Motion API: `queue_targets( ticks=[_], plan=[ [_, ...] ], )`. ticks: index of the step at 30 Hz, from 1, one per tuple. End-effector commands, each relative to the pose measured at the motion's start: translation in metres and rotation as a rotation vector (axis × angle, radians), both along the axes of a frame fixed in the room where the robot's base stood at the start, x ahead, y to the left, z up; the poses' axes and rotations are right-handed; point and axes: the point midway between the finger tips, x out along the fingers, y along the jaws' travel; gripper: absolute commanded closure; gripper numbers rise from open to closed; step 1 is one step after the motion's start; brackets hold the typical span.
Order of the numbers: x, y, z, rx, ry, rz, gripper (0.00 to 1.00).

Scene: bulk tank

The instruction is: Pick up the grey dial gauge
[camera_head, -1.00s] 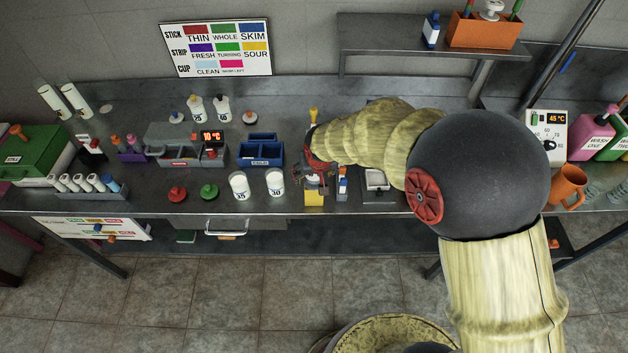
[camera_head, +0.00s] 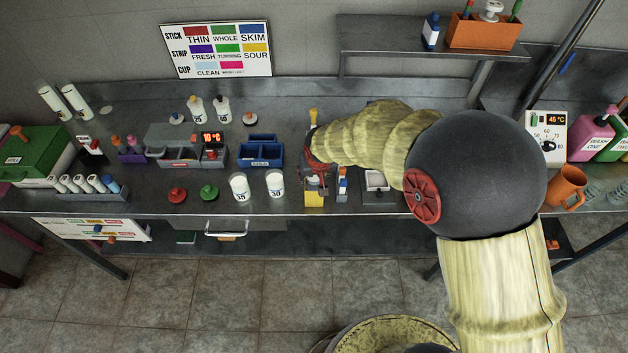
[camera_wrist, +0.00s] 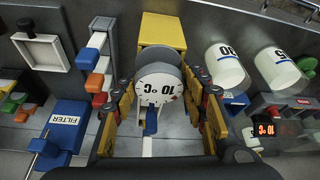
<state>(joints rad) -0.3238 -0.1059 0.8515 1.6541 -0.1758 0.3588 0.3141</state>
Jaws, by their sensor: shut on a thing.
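The grey dial gauge (camera_wrist: 158,84) shows in the wrist view, with a round white face reading 10 °C and a grey body. My gripper (camera_wrist: 158,104) has its orange-and-black fingers on both sides of the gauge and is shut on it. A yellow block (camera_wrist: 163,31) stands right behind the gauge in the wrist view. In the head view my gripper (camera_head: 314,178) is over the bench by the yellow block (camera_head: 314,199).
White cups marked 35 (camera_head: 240,187) and 30 (camera_head: 275,184) stand left of my gripper. A blue tray (camera_head: 261,152) is behind them. A blue filter box (camera_wrist: 62,125) and a small rack (camera_wrist: 98,50) are close by in the wrist view.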

Motion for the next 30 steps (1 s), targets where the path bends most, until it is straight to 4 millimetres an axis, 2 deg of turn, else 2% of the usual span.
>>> queue_targets(
  ticks=[4, 10, 13, 24, 30],
  plan=[
    [0.000, 0.000, 0.000, 0.000, 0.000, 0.000, 0.83],
    [0.000, 0.000, 0.001, 0.000, 0.000, 0.000, 0.83],
    [0.001, 0.000, 0.007, 0.000, -0.002, 0.000, 0.83],
    [0.001, 0.000, 0.074, 0.002, -0.004, 0.000, 0.83],
    [0.000, 0.000, 0.097, 0.000, -0.001, 0.000, 0.83]
  ],
)
